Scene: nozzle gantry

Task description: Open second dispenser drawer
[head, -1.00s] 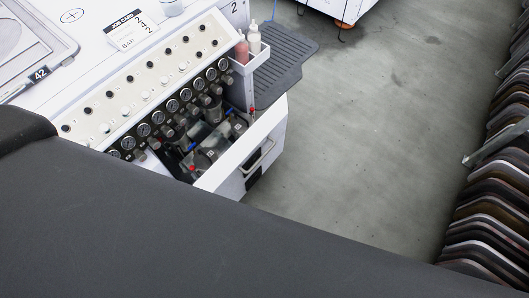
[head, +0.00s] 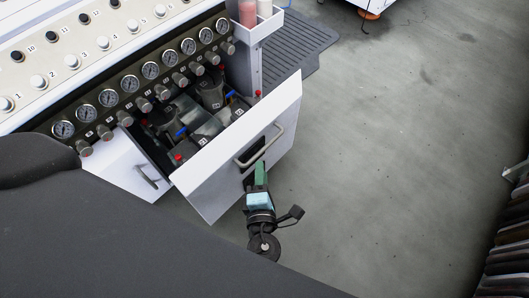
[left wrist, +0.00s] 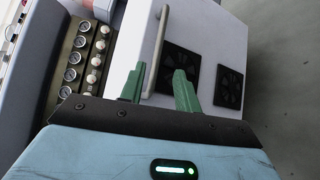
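The dispenser drawer (head: 232,167) stands pulled out of the white cabinet, with dark dispenser units (head: 205,127) showing inside. Its grey bar handle (head: 261,152) is on the outer face. My left gripper (head: 260,170) is just below and in front of the handle in the head view. In the left wrist view, its green fingers (left wrist: 158,84) are apart, one on each side of the lower end of the handle (left wrist: 158,45). Whether either finger touches the handle I cannot tell. My right gripper is not in view.
A neighbouring drawer front with its own handle (head: 147,178) is at left, closed. Gauges (head: 149,71) and knobs line the panel above. A bottle holder (head: 258,25) and dark ribbed mat (head: 300,45) are behind. Open grey floor (head: 400,150) lies to the right.

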